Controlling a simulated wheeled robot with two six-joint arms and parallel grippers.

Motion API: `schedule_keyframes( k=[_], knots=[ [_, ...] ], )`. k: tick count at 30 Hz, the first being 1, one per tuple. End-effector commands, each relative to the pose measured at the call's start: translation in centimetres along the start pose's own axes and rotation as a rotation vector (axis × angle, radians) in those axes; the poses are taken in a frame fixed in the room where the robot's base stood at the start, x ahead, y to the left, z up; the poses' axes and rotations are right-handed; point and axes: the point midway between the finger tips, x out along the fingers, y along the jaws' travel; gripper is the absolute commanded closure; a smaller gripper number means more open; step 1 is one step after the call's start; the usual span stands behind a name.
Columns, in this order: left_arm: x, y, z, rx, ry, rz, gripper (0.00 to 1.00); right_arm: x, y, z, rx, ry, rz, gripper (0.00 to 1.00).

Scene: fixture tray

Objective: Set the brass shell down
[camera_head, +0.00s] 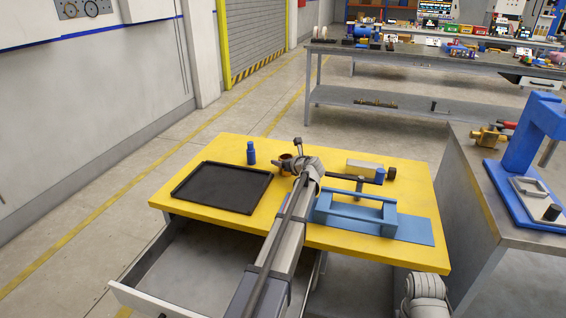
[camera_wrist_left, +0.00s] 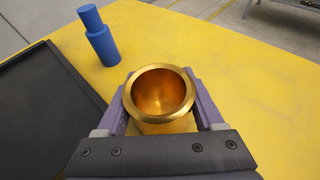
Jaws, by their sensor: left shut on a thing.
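The brass shell (camera_wrist_left: 162,92) is a hollow gold cup with a thick rim. In the left wrist view it stands mouth up between the purple fingers of my left gripper (camera_wrist_left: 164,103), which is shut on it. In the head view the shell (camera_head: 286,162) shows small at the tip of my left gripper (camera_head: 288,165), over the yellow table, right of the black tray. Its base is hidden, so I cannot tell whether it touches the table. My right gripper is not in view.
The black tray (camera_head: 184,196) lies empty on the yellow table (camera_head: 330,152). A blue stepped cylinder (camera_head: 251,153) stands behind it and also shows in the left wrist view (camera_wrist_left: 99,36). A blue fixture (camera_head: 352,212) is at right. An open drawer (camera_head: 165,299) is below.

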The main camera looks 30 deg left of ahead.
Motion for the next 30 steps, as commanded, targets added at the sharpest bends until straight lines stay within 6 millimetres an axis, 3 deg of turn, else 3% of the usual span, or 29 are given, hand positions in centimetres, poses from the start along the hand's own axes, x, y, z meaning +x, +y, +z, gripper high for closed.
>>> schedule_keyframes(
  k=[1,8,18,30],
  knots=[
    [0.0,0.0,-0.1,0.000,0.000,0.000,0.28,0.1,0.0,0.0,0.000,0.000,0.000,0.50],
    [0.0,0.0,-0.1,0.000,0.000,0.000,0.02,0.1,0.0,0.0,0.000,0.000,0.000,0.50],
    [-0.2,0.0,0.5,0.000,0.000,0.000,0.01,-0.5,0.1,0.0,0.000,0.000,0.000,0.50],
    [-8.1,0.2,0.5,0.002,0.000,-0.002,0.01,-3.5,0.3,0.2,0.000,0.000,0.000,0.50]
  ],
)
